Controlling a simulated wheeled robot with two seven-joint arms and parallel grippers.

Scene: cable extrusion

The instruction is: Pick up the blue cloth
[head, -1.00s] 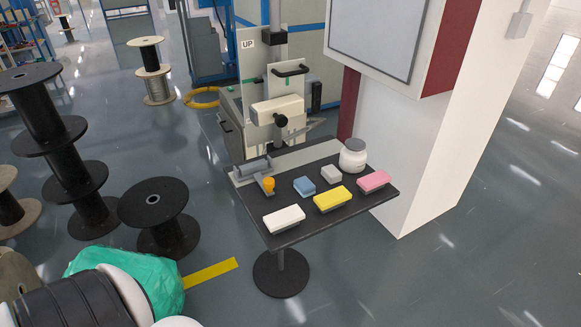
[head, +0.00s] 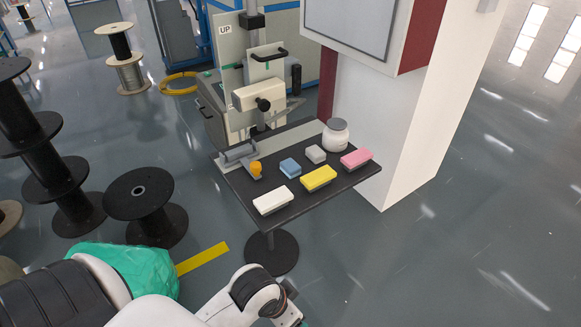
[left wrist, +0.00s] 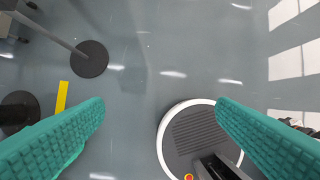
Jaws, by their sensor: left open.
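The blue cloth (head: 290,168) is a small folded block lying on the dark table (head: 240,200), behind the white and yellow blocks and left of a grey one. In the head view my left arm comes in at the bottom, below the table; its gripper is mostly cut off by the lower edge. In the left wrist view my left gripper (left wrist: 160,125) has its two green fingers wide apart with nothing between them. It points down at the floor, away from the cloth. My right gripper is not in view.
A black spool (head: 146,200) and green bag (head: 135,262) stand left. Floor right of the table is clear.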

